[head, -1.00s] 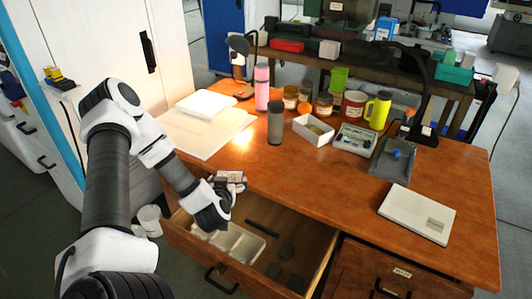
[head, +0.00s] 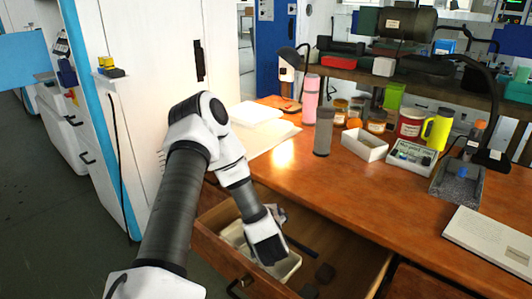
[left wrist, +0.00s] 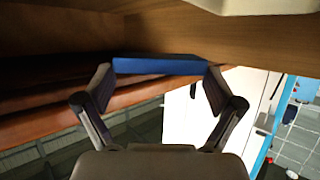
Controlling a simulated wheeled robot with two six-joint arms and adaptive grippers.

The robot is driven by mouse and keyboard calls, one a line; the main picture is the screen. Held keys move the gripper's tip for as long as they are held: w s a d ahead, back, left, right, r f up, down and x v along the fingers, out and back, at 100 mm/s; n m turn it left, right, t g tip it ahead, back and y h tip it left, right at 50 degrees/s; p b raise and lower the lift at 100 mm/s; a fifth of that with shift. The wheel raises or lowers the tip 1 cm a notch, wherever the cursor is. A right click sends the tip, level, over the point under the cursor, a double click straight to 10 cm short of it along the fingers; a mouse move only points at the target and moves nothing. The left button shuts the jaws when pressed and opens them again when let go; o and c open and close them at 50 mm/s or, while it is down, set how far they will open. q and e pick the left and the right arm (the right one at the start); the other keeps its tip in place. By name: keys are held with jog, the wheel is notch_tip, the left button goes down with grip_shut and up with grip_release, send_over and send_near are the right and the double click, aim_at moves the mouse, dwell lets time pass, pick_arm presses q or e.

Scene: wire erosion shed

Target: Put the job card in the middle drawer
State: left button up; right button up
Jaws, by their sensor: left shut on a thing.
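My left gripper (head: 278,214) is over the left part of an open desk drawer (head: 222,250), mostly hidden behind its own wrist in the head view. In the left wrist view its two fingers (left wrist: 158,80) are shut on a flat blue thing, which I take for the job card (left wrist: 160,65), seen edge-on between the fingertips. The head view does not show the card clearly. I cannot tell whether it touches the drawer. My right gripper is not in view.
The open drawer holds a white divided tray (head: 289,269), a dark pen-like thing (head: 302,249) and small dark blocks (head: 325,272). The desk top (head: 345,200) has clear room at its front. A grey cylinder (head: 323,132) and white box (head: 365,145) stand behind. A white cabinet (head: 140,110) is at left.

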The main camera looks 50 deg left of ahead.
pick_arm(q)
jog(key=shift+w+a+f, duration=0.15)
jog(key=shift+a+f, duration=0.05)
jog(key=shift+f, duration=0.15)
jog(key=a, duration=0.1)
jog(key=w+a, duration=0.1)
jog(key=a, duration=0.1)
jog(key=shift+w+r, duration=0.1)
jog(key=shift+w, duration=0.2)
jog(key=shift+a+f+b, duration=0.1)
jog(key=shift+f+b, duration=0.3)
jog(key=shift+f, duration=0.3)
jog(key=shift+w, duration=0.15)
jog(key=shift+f, duration=0.3)
jog(key=shift+s+d+f, duration=0.1)
jog(key=shift+s+d, duration=0.1)
